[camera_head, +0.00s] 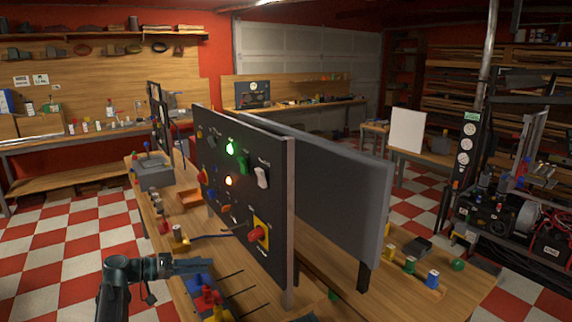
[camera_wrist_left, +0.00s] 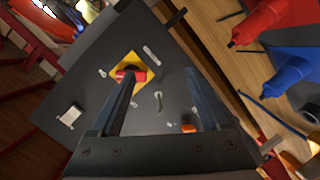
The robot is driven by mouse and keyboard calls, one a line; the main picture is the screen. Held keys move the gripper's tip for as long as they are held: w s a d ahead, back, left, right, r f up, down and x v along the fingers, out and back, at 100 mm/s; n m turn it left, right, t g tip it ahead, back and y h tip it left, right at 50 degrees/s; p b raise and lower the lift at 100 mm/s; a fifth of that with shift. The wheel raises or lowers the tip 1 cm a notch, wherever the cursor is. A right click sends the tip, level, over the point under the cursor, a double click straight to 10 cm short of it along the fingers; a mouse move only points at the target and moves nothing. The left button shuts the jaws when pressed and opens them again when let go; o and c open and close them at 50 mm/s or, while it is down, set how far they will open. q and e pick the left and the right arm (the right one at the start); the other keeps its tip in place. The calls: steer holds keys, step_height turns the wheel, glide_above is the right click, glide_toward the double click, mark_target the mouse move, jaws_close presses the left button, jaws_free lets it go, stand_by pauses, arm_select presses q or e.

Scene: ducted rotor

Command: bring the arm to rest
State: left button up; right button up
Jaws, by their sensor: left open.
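My left gripper (camera_head: 208,265) comes in from the bottom left of the head view, over the near left edge of the workbench and in front of the control panel (camera_head: 243,160). In the left wrist view, the gripper's two fingers (camera_wrist_left: 163,76) stand apart with nothing held between them. The panel (camera_wrist_left: 85,110) fills the space behind the fingers. A red knob on a yellow plate (camera_wrist_left: 127,60) shows near the tip of one finger; I cannot tell the distance between them. My right gripper is not in view.
The panel stands upright on the wooden bench (camera_head: 325,285), with a lit green lamp (camera_head: 230,148) and an orange lamp (camera_head: 228,181). A blue and red tool set (camera_head: 205,290) lies just below my left gripper. Colored pegs (camera_head: 410,265) stand at right. Checkered floor (camera_head: 70,235) is open at left.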

arm_select(q)
steer(key=s+d+f+m+g+y+p, duration=0.1)
steer(key=s+d+f+g+y, duration=0.25)
steer(key=s+d, duration=0.4)
steer(key=s+d+f+g+y+p, duration=0.25)
steer(key=s+d+f, duration=0.25)
steer(key=d, duration=0.5)
steer(key=s+d+f+m+y+p, duration=0.1)
steer(key=s+f+y, duration=0.2)
steer(key=s+y, duration=0.6)
steer(key=s, duration=0.4)
steer(key=shift+s+d+g, duration=0.15)
steer(key=shift+s+g, duration=0.25)
